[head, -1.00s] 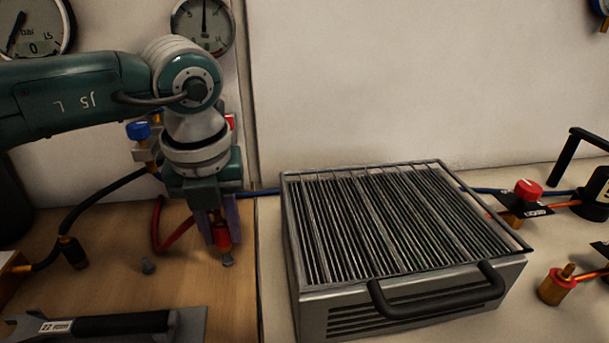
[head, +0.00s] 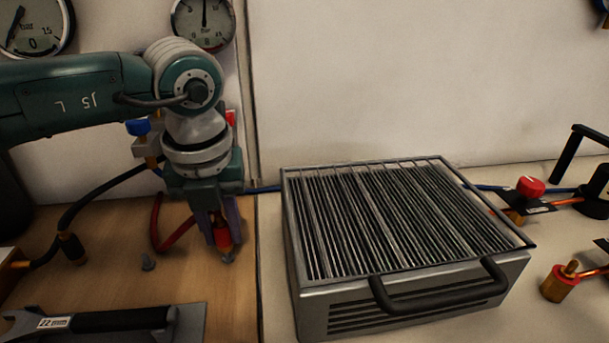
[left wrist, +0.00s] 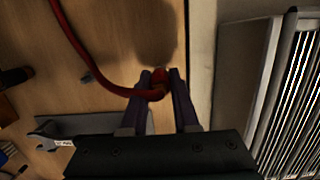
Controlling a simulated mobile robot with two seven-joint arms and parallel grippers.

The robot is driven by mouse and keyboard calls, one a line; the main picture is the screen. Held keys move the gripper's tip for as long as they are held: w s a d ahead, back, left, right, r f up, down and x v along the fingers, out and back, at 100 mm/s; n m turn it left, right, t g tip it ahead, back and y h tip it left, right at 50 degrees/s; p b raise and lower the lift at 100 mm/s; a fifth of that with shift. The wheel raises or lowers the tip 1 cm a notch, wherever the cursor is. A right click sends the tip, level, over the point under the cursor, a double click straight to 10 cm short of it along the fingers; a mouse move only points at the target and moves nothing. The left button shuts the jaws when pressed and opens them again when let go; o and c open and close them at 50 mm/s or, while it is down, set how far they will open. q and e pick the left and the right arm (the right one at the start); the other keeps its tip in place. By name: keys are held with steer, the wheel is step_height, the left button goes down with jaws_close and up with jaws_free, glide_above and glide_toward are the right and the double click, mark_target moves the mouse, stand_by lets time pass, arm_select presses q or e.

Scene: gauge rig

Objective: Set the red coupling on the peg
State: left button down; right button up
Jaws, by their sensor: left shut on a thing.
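My left gripper (head: 221,232) points down over the wooden table section. It is shut on the red coupling (head: 223,240), whose body shows between the fingers. In the left wrist view the coupling (left wrist: 158,84) sits between the two fingertips, with a red hose running off to the upper left. A small grey peg-like tip (head: 228,257) shows directly below the coupling; I cannot tell whether the coupling is around it or just above it. Another small grey piece (head: 148,263) stands on the wood to the left. My right gripper is out of view.
A slatted metal box (head: 400,230) with a black handle stands just right of the gripper. A wrench (head: 100,320) lies at the front left. A blue-topped valve (head: 138,127) is behind the arm. Red-knobbed fittings (head: 530,187) are at the right.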

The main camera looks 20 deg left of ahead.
arm_select(q)
steer(key=shift+f+b, duration=0.55)
steer(key=shift+f, duration=0.15)
steer(key=shift+f, duration=0.25)
stand_by(0.4)
steer(key=shift+c, duration=1.3)
jaws_free()
step_height(320, 180, up, 10)
steer(key=s+p, duration=0.1)
steer(key=shift+s+d, duration=0.15)
steer(key=shift+d, duration=0.25)
